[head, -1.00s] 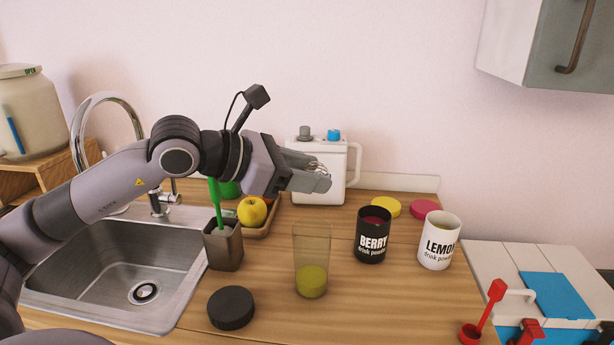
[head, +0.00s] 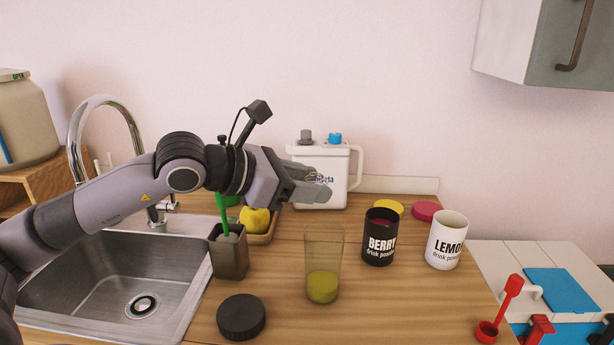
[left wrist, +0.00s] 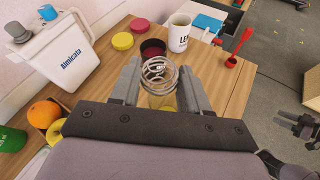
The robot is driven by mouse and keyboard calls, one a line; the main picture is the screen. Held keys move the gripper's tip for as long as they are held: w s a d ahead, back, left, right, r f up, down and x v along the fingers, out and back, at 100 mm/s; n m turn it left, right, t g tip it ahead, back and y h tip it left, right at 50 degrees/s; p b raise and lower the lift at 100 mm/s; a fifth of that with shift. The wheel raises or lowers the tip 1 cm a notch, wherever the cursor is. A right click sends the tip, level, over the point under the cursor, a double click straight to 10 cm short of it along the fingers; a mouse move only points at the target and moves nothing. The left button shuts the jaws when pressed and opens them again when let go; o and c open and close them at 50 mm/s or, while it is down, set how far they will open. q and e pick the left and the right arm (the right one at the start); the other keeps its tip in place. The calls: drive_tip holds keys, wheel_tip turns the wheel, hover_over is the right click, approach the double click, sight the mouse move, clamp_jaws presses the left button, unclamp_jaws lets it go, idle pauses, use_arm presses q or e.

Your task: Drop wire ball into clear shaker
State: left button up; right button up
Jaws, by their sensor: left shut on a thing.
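The clear shaker (head: 324,258) stands upright on the wooden counter with yellow-green contents at its bottom. It also shows in the left wrist view (left wrist: 160,101), partly hidden behind the wire ball. My left gripper (head: 322,188) is above and slightly behind the shaker's open top in the head view. It is shut on the wire ball (left wrist: 159,71), a silver coil between the fingers in the left wrist view. The ball is only faintly visible in the head view (head: 318,178).
A black lid (head: 241,316) lies left of the shaker. The black BERRY tub (head: 380,240) and white LEMON tub (head: 446,242) stand to its right. A brown holder (head: 229,256) with a green brush stands by the sink (head: 110,280). A white jug (head: 338,185) stands behind.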

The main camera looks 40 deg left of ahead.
use_arm(q)
drive_tip(key=shift+f+b, duration=0.45)
drive_tip(key=shift+f, duration=0.8)
drive_tip(key=o, duration=1.1)
drive_tip(key=shift+a, duration=0.1)
drive_tip(key=b+v, duration=0.6)
drive_tip(key=v, duration=0.1)
